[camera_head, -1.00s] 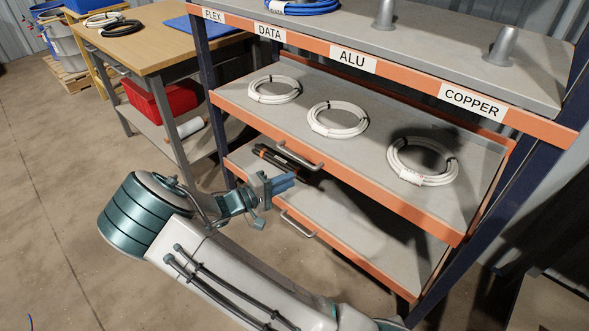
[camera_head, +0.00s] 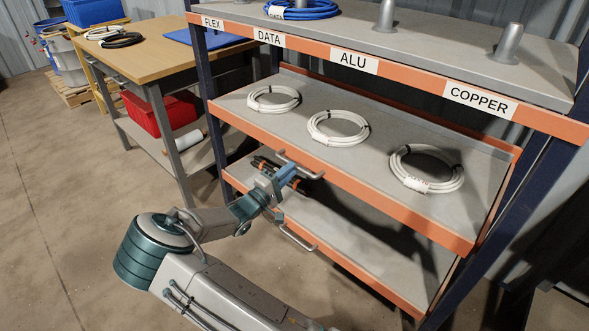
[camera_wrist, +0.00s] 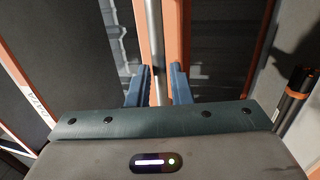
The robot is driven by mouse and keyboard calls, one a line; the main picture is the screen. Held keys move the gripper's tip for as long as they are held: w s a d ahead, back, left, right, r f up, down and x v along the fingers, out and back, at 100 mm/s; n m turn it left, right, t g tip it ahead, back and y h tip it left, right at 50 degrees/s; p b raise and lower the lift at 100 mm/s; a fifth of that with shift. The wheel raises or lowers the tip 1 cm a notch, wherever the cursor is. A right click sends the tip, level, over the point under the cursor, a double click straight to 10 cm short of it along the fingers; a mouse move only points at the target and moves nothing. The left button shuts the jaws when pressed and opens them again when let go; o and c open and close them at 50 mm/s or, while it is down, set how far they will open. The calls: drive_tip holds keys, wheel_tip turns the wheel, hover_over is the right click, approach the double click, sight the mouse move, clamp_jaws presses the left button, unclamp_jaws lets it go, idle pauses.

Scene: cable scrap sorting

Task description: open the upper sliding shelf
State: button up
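The upper sliding shelf (camera_head: 375,180) is a grey board with an orange front edge and carries three white cable coils. Its grey bar handle (camera_head: 305,168) sits on the front edge, left of the middle. My gripper (camera_head: 289,174) is at this handle. In the wrist view, the handle bar (camera_wrist: 156,45) runs between the two blue fingers of my gripper (camera_wrist: 159,87). Gaps show on both sides of the bar, so the fingers are open around it. In the head view, the gripper hides part of the handle.
A lower shelf (camera_head: 365,262) with its own handle (camera_head: 298,238) lies below; dark cable pieces (camera_wrist: 297,88) lie on it. Above is a fixed top shelf (camera_head: 440,55) with labels and pegs. A wooden workbench (camera_head: 150,50) stands at left. The floor in front is clear.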

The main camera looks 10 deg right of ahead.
drive_tip(key=shift+x, duration=1.55)
drive_tip(key=shift+c, duration=0.3)
clamp_jaws()
drive_tip(key=shift+a, duration=0.1)
drive_tip(key=shift+s+a, duration=0.1)
